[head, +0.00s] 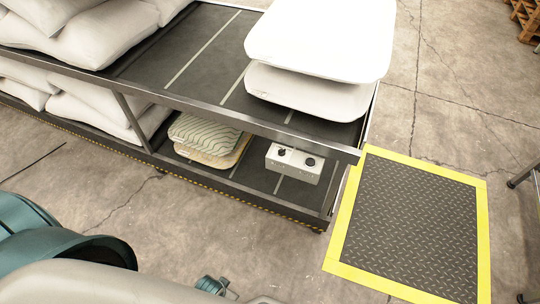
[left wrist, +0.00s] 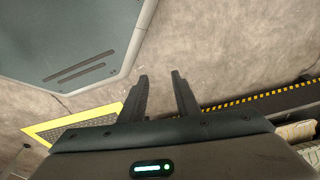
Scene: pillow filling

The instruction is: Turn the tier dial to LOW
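The control box (head: 292,163) is a small white box with two black knobs on its top face. It sits on the lower shelf of the rack, near its right end. One of the knobs is the left knob (head: 281,152); the other is the right knob (head: 310,162). The knobs' markings are too small to read, so I cannot tell which is the tier dial or where it points. My left gripper (left wrist: 160,77) is open and empty, with bare floor between its fingers in the left wrist view. It is apart from the box. My right gripper is not in view.
The rack's upper shelf (head: 190,60) overhangs the lower one and carries white pillows (head: 320,40). A patterned cushion stack (head: 207,138) lies left of the box. White sacks (head: 80,40) fill the left end. A yellow-bordered floor mat (head: 415,225) lies right; floor in front is clear.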

